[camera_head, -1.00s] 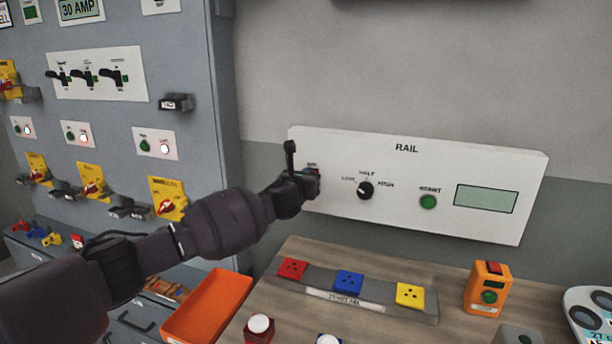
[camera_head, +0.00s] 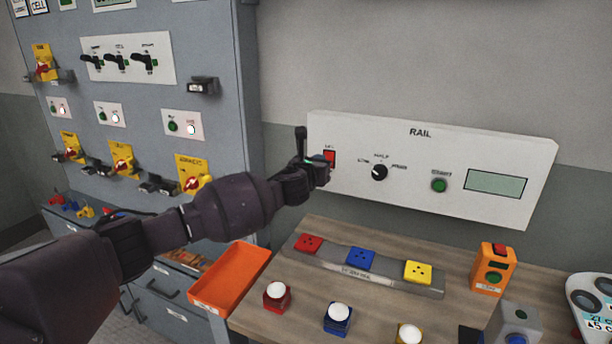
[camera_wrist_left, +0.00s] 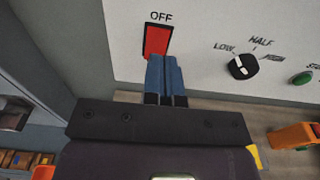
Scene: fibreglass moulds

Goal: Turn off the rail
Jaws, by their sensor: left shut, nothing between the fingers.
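The white RAIL panel (camera_head: 410,200) is on the wall, with a black LOW/HALF/HIGH knob (camera_head: 379,172), a green button (camera_head: 439,185) and a blank-looking display (camera_head: 496,184). At its left end is a red OFF switch (camera_head: 329,158), partly behind my left gripper (camera_head: 322,172). In the left wrist view the red OFF switch (camera_wrist_left: 157,41) shows upright under the OFF label. The blue fingertips of my left gripper (camera_wrist_left: 165,75) are shut and empty, overlapping the switch's lower edge. I cannot tell whether they touch it. The knob (camera_wrist_left: 242,66) is to their right. My right gripper is not in view.
A wooden bench (camera_head: 300,259) below the panel holds a grey strip with red, blue and yellow blocks, push buttons and an orange box (camera_head: 493,269). An orange tray (camera_head: 230,278) is at its left. A grey switch cabinet (camera_head: 215,120) stands left.

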